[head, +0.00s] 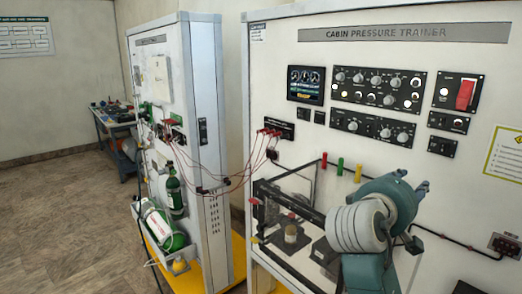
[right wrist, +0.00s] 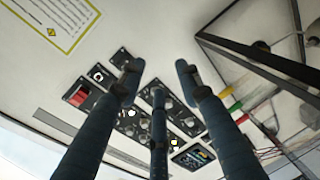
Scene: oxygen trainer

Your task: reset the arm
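My right arm reaches up from the lower right of the head view, in front of the white cabin pressure trainer panel (head: 400,55). Its gripper (head: 424,186) is partly hidden behind my own teal and white wrist links. In the right wrist view the blue fingers of my right gripper (right wrist: 158,78) are spread apart with nothing between them. The panel's black switch and knob modules (right wrist: 130,120) show beyond the fingertips, with no visible contact. My left gripper is in neither view.
A red switch (head: 465,94) is on the panel's right. Red, green and yellow posts (head: 340,167) stand near a black-framed clear box (head: 290,215). Red hoses (head: 235,180) link to a second cabinet (head: 205,120) with green oxygen cylinders (head: 174,193). The floor (head: 60,220) at left is clear.

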